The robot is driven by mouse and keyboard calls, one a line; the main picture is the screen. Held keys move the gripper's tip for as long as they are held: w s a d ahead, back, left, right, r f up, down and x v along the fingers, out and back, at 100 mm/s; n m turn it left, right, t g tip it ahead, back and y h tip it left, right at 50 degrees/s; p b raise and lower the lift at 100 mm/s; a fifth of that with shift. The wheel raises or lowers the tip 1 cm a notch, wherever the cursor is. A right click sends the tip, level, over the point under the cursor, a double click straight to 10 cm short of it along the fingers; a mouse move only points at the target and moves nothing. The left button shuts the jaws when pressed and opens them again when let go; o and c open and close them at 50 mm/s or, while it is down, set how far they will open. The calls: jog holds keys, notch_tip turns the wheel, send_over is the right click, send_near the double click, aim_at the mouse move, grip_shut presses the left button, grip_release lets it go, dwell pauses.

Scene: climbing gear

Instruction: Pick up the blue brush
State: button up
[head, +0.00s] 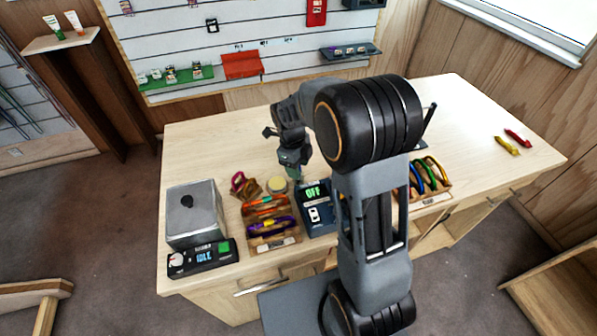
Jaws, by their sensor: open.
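I cannot clearly make out a blue brush. A wooden tray (297,238) on the table holds several items, among them orange ones and a purple-blue one (270,227) near its front; I cannot tell whether any is a brush. My gripper (294,171) points down over the table, just beyond the tray and to the right of a round tan disc (277,184). It is open, and nothing shows in it. My arm covers the middle of the table, so things behind it are hidden.
A grey metal box (196,212) with an "IDLE" panel stands left. A dark device (316,214) reads "OFF". A red loop (239,182) lies near the disc. Coloured carabiner-like items (430,172) sit in a right rack. Yellow (507,145) and red (517,137) pieces lie far right. The back left is clear.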

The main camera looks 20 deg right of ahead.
jog(key=shift+f, duration=0.4)
grip_shut()
jog(key=shift+r, duration=0.1)
jog(key=shift+r+p, duration=0.45)
jog(key=shift+r, duration=0.15)
notch_tip(320, 180, up, 2)
jog(key=shift+r+p, duration=0.25)
jog(key=shift+p, duration=0.65)
jog(key=s+a+r+p, duration=0.4)
jog(key=s+r, duration=0.5)
jog(key=s, duration=0.4)
jog(key=shift+a+p, duration=0.3)
jog(key=shift+a, duration=0.45)
